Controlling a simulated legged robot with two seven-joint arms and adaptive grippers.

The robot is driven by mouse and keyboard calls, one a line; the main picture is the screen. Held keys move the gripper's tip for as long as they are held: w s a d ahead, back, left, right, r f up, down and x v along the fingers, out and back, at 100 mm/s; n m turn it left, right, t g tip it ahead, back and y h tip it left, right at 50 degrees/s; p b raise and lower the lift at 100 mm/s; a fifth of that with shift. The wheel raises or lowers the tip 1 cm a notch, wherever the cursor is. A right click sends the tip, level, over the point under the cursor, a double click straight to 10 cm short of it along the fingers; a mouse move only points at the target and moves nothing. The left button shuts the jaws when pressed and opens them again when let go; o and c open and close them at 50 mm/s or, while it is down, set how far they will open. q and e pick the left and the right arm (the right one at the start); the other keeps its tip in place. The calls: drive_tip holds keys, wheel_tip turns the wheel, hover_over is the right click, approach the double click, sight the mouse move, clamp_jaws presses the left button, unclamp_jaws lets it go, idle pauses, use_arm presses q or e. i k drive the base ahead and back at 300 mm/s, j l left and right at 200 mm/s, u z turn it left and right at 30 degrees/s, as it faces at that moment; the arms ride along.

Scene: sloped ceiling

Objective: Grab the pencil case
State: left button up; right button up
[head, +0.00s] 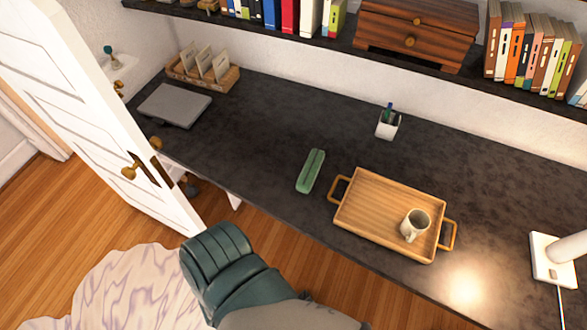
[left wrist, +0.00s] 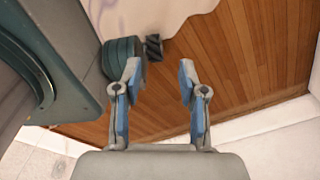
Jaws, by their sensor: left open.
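The pencil case (head: 311,171) is a slim green case lying on the dark desk (head: 250,135), near its front edge and left of the wooden tray. It is not in the left wrist view. My left gripper (left wrist: 160,75) shows in the left wrist view, with its two blue-padded fingers spread apart and nothing between them. Wooden floor and a pale rug are behind it. A teal arm link of mine is at the bottom of the head view, in front of the desk; no gripper fingers show there. My right gripper is not seen.
A wooden tray (head: 375,205) with a mug (head: 414,224) sits right of the case. A pen cup (head: 388,124), a closed laptop (head: 174,105) and a lamp base (head: 552,262) are also on the desk. A white door (head: 95,110) stands open at left. A bookshelf hangs above.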

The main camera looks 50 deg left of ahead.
sight(308, 175)
drive_tip(key=u, duration=1.45)
drive_tip(key=l+z, duration=0.15)
